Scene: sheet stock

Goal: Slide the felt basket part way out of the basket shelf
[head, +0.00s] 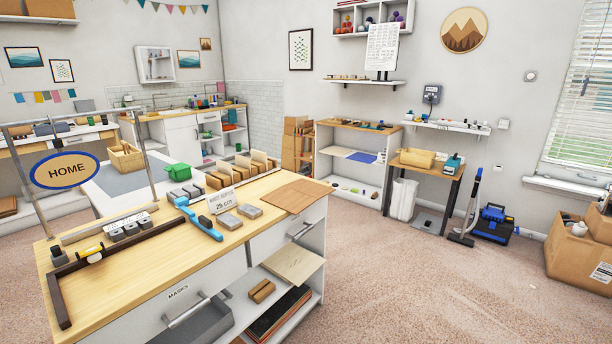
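No gripper of mine is in the head view. A dark grey, soft-looking bin (205,325) sits in the open space under the drawer of the near wooden-topped counter, cut off by the bottom edge; it may be the felt basket, but I cannot tell for sure. A low white shelf unit (317,150) with a wooden top stands against the back wall and holds sheets and small items; no felt basket shows in it. I cannot tell which unit is the basket shelf.
The near counter (150,262) fills the lower left, with blocks, a blue tool (198,219) and a brown sheet (296,196) on it. The carpet between is clear.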

